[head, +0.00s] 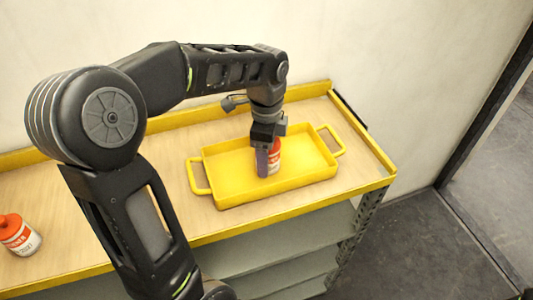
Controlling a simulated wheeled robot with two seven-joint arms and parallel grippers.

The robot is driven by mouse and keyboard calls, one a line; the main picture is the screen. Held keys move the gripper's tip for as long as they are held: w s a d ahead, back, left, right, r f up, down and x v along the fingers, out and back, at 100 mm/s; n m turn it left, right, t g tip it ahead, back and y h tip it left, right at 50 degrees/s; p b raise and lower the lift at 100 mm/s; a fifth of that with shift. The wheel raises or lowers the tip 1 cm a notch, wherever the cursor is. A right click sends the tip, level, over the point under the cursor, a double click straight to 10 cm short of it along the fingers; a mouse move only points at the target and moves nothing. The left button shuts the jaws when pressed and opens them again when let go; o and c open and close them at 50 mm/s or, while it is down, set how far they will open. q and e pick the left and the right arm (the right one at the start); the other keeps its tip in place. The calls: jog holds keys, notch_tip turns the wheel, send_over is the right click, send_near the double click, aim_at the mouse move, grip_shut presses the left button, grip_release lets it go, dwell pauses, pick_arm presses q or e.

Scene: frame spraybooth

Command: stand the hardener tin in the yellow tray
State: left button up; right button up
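A red-and-white tin (275,157) is upright inside the yellow tray (231,188), near its middle. Its label is too small to read, and I cannot tell whether its base touches the tray floor. My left gripper (267,162) points down over the tray and appears shut on this tin. One finger lies against the tin's near left side; the other finger is hidden. My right gripper is not in view.
Another orange-red and white tin (20,236) stands on the workbench (196,230) at the far left, its label only partly legible. The bench has a raised yellow back edge (186,116) against a wall. Bare bench lies left of the tray.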

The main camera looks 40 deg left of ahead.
pick_arm(q)
jog(key=shift+o, duration=0.8)
jog(key=shift+r, duration=0.2)
notch_tip(320, 180, up, 6)
jog(key=shift+r, duration=0.25)
notch_tip(320, 180, up, 5)
jog(key=p, duration=0.3)
jog(key=shift+r+p, duration=0.25)
jog(key=shift+p, duration=0.05)
jog(key=shift+f, duration=0.1)
